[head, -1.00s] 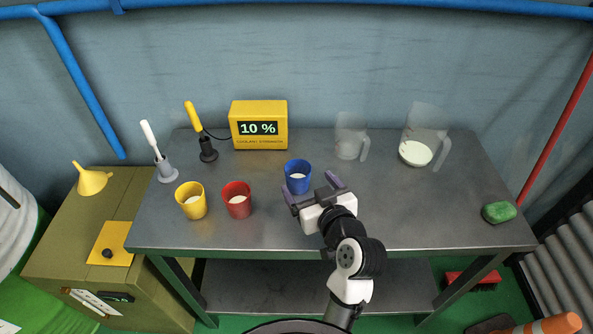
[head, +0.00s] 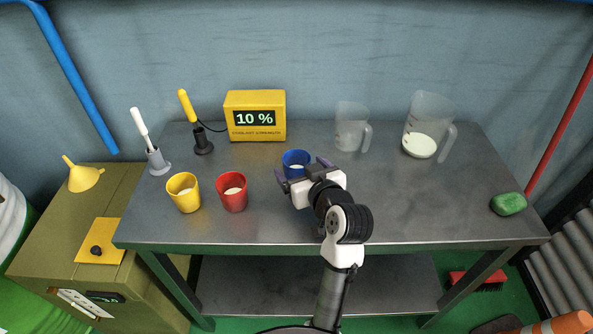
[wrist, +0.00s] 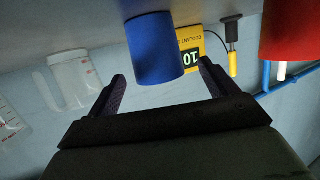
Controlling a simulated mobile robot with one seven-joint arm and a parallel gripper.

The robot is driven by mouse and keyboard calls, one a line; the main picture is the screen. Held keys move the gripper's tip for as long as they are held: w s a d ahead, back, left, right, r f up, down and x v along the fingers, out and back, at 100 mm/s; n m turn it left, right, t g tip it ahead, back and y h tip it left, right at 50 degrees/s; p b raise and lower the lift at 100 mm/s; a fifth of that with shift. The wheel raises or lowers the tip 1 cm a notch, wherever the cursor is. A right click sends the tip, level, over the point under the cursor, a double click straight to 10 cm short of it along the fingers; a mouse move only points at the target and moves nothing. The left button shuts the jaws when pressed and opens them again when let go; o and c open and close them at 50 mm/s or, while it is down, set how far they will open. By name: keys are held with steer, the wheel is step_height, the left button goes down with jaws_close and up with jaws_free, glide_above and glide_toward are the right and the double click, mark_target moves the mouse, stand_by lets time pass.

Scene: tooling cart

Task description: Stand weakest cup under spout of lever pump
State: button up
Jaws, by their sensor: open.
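Three cups with pale liquid stand on the metal table: a yellow cup (head: 184,195), a red cup (head: 232,194) and a blue cup (head: 296,158). My gripper (head: 302,171) is open at the near side of the blue cup. In the wrist view the blue cup (wrist: 154,50) shows between and beyond the open fingers (wrist: 162,72); whether they touch it I cannot tell. A yellow meter (head: 256,116) reads "10 %" for coolant strength. Its cord runs to a yellow-handled probe (head: 188,106) in a black holder. I cannot make out a lever pump or spout.
A white-handled tool (head: 141,122) stands in a grey holder at the left. Two clear jugs, one empty-looking (head: 350,128) and one with pale liquid (head: 428,118), stand at the back. A green sponge (head: 508,204) lies far right. The table's right middle is clear.

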mark_target(292, 153)
steer(key=w, duration=0.1)
steer(key=w+a+p, duration=0.1)
steer(key=w, duration=0.1)
steer(key=w+p, duration=0.1)
steer(key=shift+w+a+f, duration=0.15)
steer(key=shift+w+a, duration=0.15)
steer(key=shift+w+a+f, duration=0.15)
steer(key=shift+w+f, duration=0.05)
steer(key=shift+w, duration=0.15)
steer(key=shift+c, duration=0.2)
steer(key=c, duration=1.1)
steer(key=shift+r, duration=0.15)
